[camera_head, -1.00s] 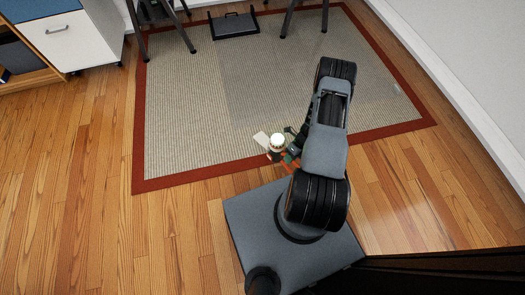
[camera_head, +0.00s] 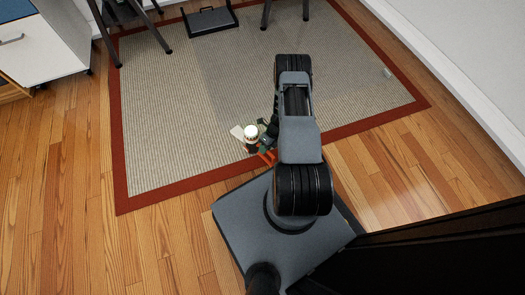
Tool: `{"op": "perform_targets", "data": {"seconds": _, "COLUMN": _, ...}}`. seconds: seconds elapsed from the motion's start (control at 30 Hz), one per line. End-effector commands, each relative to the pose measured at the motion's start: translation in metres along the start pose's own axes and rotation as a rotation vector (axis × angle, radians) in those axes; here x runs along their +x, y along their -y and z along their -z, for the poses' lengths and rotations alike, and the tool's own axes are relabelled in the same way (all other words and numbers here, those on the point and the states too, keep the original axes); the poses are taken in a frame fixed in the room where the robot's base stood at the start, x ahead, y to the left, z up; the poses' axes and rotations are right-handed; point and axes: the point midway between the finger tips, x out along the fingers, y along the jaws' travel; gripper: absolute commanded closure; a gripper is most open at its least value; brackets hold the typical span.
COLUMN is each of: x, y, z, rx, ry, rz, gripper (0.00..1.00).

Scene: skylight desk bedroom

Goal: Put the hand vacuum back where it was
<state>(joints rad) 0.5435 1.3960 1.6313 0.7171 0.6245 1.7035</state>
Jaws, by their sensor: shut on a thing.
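The hand vacuum (camera_head: 250,134), small in the picture with a white rounded top and a darker body, is held just left of my arm. My gripper (camera_head: 264,142) is shut on it, partly hidden by the arm and the vacuum itself. Orange and green bits show beside the vacuum, too small to tell apart. The held vacuum appears over the near part of the rug, close to my base; its height above the floor cannot be told.
A beige rug (camera_head: 170,120) with a red border covers the wooden floor (camera_head: 60,190). A white cabinet (camera_head: 40,48) stands at upper left. Dark furniture legs (camera_head: 148,25) and a black footrest (camera_head: 210,20) are at the top. A white wall (camera_head: 470,60) runs along the right.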

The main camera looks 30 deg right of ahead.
Motion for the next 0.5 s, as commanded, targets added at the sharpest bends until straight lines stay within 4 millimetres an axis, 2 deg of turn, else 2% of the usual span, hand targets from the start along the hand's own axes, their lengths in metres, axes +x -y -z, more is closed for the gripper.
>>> {"op": "perform_targets", "data": {"seconds": 0.33, "x": 0.031, "y": 0.021, "z": -0.002, "rx": 0.005, "ry": 0.005, "rz": 0.000, "gripper": 1.00}}
{"op": "perform_targets", "data": {"seconds": 0.5, "x": 0.032, "y": 0.021, "z": -0.002, "rx": 0.004, "ry": 0.006, "rz": 0.001, "gripper": 1.00}}
